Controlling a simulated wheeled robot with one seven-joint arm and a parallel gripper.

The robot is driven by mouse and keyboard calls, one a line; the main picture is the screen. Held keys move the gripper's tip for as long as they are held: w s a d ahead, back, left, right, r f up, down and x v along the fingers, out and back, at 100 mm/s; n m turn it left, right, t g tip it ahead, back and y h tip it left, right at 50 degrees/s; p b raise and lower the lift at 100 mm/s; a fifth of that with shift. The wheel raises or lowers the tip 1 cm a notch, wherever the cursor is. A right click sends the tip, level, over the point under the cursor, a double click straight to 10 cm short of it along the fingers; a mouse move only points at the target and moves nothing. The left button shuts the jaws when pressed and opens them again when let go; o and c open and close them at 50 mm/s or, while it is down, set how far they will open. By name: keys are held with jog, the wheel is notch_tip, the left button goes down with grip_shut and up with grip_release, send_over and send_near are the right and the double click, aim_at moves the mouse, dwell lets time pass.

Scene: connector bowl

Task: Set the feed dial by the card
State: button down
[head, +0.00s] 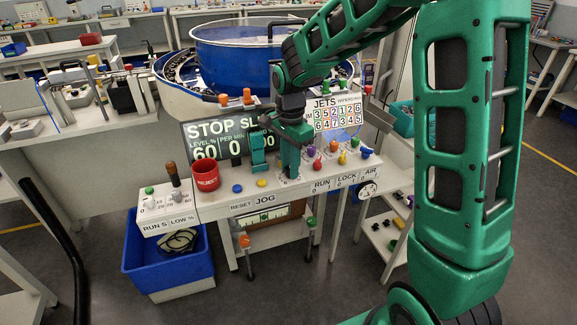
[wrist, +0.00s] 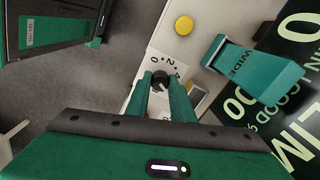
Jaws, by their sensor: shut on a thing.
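A white dial plate (wrist: 168,66) with numbers such as 0, 2 and 4 lies on the panel top in the wrist view. A black knob (wrist: 160,77) stands on it, and my gripper (wrist: 163,84) is shut on this knob. The fingers hide much of the knob, and its pointer cannot be read. In the head view my gripper (head: 290,172) reaches down to the panel behind the JOG label. A white card headed JETS (head: 337,114) stands behind the panel, with two rows of coloured digits; my arm partly covers its left edge.
A teal block marked WIDE (wrist: 255,70) stands close beside my gripper. A dark display (head: 212,135) reads STOP and 60, partly hidden by my arm. A blue bowl feeder (head: 235,58) stands behind.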

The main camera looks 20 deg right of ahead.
jog(key=shift+w+a+r, duration=0.1)
jog(key=shift+w+r, duration=0.05)
jog(key=shift+w, duration=0.05)
jog(key=c, duration=1.7)
grip_release()
jog(key=shift+o, duration=0.8)
jog(key=shift+s, duration=0.1)
notch_tip(320, 180, up, 10)
jog(key=shift+r, duration=0.25)
